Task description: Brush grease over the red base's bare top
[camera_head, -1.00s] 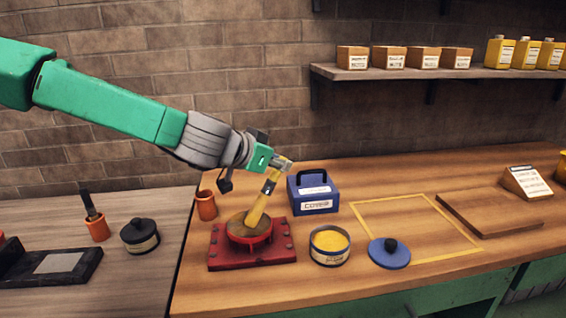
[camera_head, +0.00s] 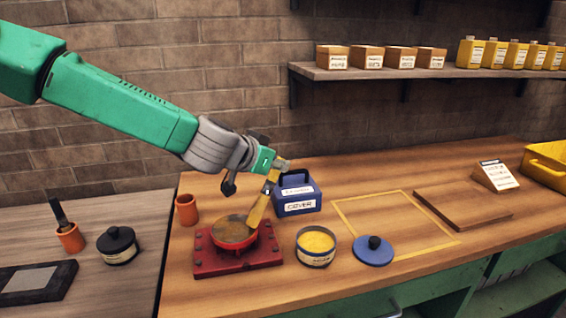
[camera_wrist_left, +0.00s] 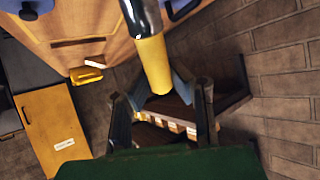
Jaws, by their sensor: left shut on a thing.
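The red base (camera_head: 211,265) sits on the wooden bench, with a raised round cup whose top (camera_head: 230,228) looks brownish. My left gripper (camera_head: 275,176) is shut on a yellow-handled brush (camera_head: 259,208), tilted down over the right side of the round top. The brush tip is at or just above the top's right rim; contact is unclear. In the left wrist view the yellow handle (camera_wrist_left: 155,68) stands between the fingers. An open grease tin (camera_head: 317,243) with yellow contents stands right of the base. My right gripper is not in view.
A blue lid (camera_head: 373,251) lies right of the tin. A blue box marked COVER (camera_head: 298,195) stands behind. An orange cup (camera_head: 186,209) is left of the base. A yellow outlined square (camera_head: 398,226) on the bench is empty.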

